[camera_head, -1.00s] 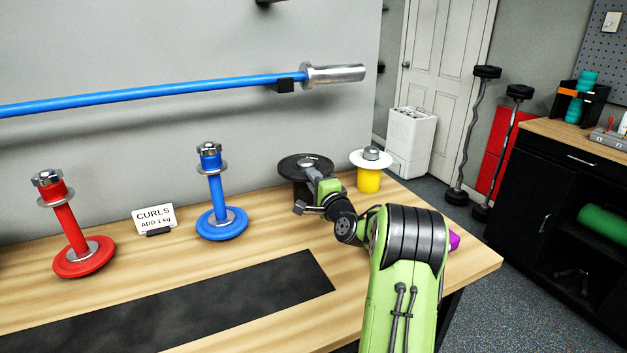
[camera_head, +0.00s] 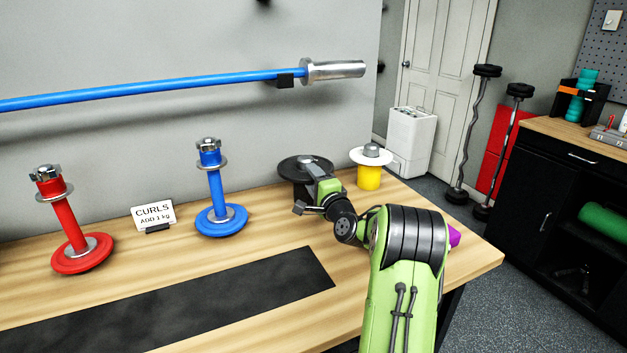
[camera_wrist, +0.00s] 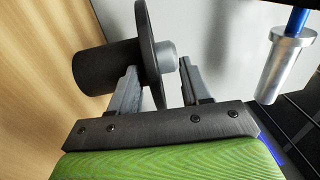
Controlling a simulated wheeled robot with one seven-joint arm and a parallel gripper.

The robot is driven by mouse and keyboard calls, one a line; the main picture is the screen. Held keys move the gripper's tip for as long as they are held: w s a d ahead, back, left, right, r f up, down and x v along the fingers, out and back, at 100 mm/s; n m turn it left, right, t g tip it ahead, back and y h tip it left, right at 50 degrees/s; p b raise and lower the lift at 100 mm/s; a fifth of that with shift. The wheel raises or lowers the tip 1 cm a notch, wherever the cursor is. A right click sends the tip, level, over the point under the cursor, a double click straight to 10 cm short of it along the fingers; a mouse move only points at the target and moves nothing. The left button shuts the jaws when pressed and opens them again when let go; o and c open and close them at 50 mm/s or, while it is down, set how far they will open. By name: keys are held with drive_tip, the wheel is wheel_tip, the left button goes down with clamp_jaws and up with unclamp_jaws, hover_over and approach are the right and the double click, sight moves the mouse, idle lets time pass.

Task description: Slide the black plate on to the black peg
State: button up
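The black plate (camera_head: 291,168) lies flat on top of a black cylinder (camera_wrist: 75,72), with a grey knob at its centre. In the wrist view the plate (camera_wrist: 151,38) shows nearly edge-on. My gripper (camera_wrist: 161,86) is open, with one finger on each side of the plate's rim. The finger on the cylinder side is close to the plate; a clear gap shows on the knob side. In the head view my gripper (camera_head: 315,172) is at the plate's near side and partly hides it. I make out no black peg apart from this cylinder.
A yellow cylinder (camera_head: 369,178) with a white plate (camera_head: 357,156) stands close on the right. A blue stand (camera_head: 216,190), a red stand (camera_head: 66,222) and a CURLS card (camera_head: 153,214) are to the left. A blue bar (camera_head: 150,95) is on the wall behind. The dark mat (camera_head: 220,300) is clear.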

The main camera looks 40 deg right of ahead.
drive_tip(key=v, duration=1.5)
drive_tip(key=shift+s+a, duration=0.1)
drive_tip(key=shift+s, duration=0.25)
